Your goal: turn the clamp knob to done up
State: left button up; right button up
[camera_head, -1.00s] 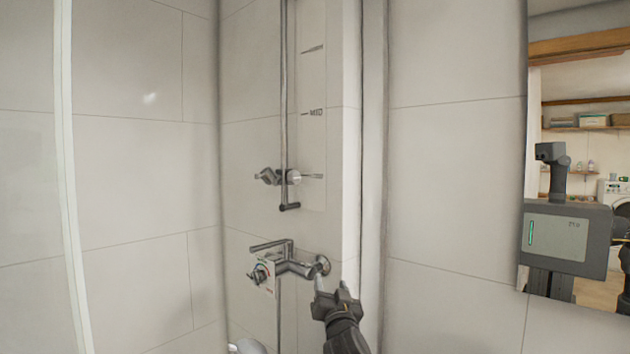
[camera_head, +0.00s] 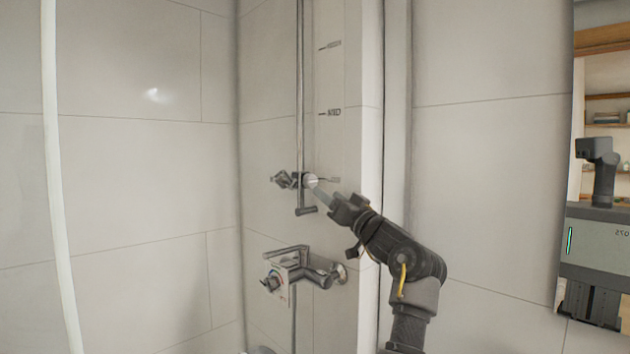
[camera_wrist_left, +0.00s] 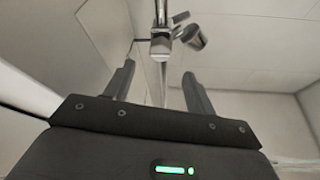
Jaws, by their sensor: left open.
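The clamp knob (camera_head: 311,180) is a small pale round knob on the slider of the vertical shower rail (camera_head: 300,90). My left gripper (camera_head: 319,192) is open, and its fingertips are close to the knob at its lower right. In the left wrist view the knob (camera_wrist_left: 160,46) lies ahead, roughly centred beyond the two spread fingers (camera_wrist_left: 159,72). No contact with it is visible. The hand-shower holder (camera_head: 284,180) sticks out on the other side of the slider. My right gripper is not in view.
Rail marks and a label (camera_head: 329,112) are on the wall panel. A wall edge (camera_head: 397,130) stands right of the panel. A mirror at the right reflects me.

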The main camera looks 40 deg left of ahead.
aim_at(313, 183)
pick_arm(q)
jog(key=p+x, duration=0.2)
jog(key=x, duration=0.5)
jog(key=shift+p, duration=0.35)
jog(key=shift+w+a, duration=0.15)
jog(key=shift+a, duration=0.1)
jog(key=shift+c, duration=0.2)
jog(key=c, duration=0.9)
